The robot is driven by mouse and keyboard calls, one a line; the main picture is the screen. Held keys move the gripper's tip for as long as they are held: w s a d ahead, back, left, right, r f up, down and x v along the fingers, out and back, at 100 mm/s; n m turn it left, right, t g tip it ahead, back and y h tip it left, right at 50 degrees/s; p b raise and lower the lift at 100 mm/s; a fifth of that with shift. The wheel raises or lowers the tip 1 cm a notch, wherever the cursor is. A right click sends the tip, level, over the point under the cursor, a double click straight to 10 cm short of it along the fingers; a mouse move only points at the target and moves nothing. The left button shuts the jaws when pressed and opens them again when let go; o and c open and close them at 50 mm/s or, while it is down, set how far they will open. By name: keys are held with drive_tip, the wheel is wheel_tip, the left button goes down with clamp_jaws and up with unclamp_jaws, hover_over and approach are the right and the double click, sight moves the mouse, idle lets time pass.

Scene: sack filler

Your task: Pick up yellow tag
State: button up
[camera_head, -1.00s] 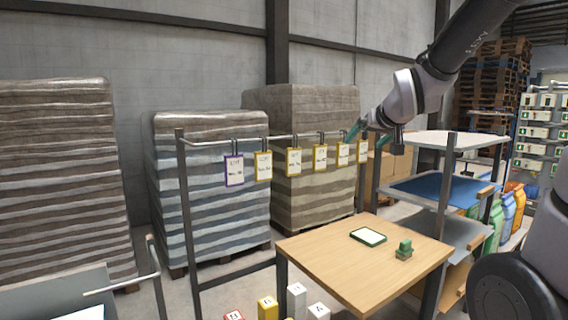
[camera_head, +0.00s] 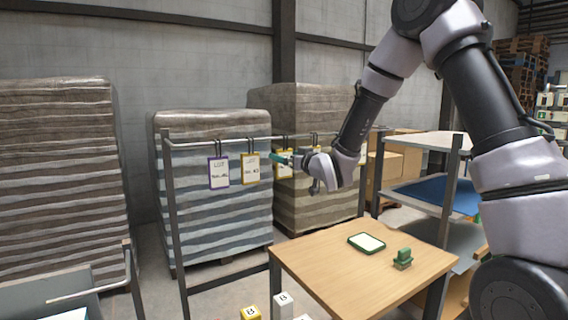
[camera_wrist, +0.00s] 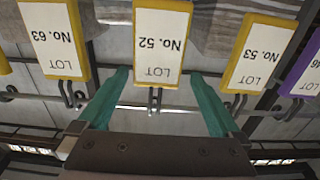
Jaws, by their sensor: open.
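Yellow-framed tags hang from a metal rail. In the wrist view, which shows them upside down, the tag reading LOT No. 52 (camera_wrist: 161,45) is central, with No. 63 (camera_wrist: 52,38) to its left and No. 53 (camera_wrist: 258,52) to its right. In the head view, a yellow tag (camera_head: 250,170) hangs beside the purple tag (camera_head: 218,173), and another (camera_head: 284,166) is partly hidden by my gripper (camera_head: 279,158). My gripper, with teal fingers (camera_wrist: 158,95), is open and empty. Its fingertips lie either side of the No. 52 tag's hanger end; contact cannot be told.
The rail (camera_head: 225,143) runs in front of wrapped pallet stacks (camera_head: 215,200). A wooden table (camera_head: 330,270) stands below, holding a green-framed card (camera_head: 366,242) and a green block (camera_head: 403,258). A shelf rack (camera_head: 430,195) stands to the right. Lettered blocks (camera_head: 283,303) show at the bottom.

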sight(279, 150)
drive_tip(key=x, duration=0.5)
drive_tip(key=shift+w+a+r, duration=0.1)
drive_tip(key=shift+w+r, duration=0.15)
drive_tip(key=shift+w, duration=0.15)
drive_tip(key=c, duration=1.3)
drive_tip(key=shift+r, duration=0.1)
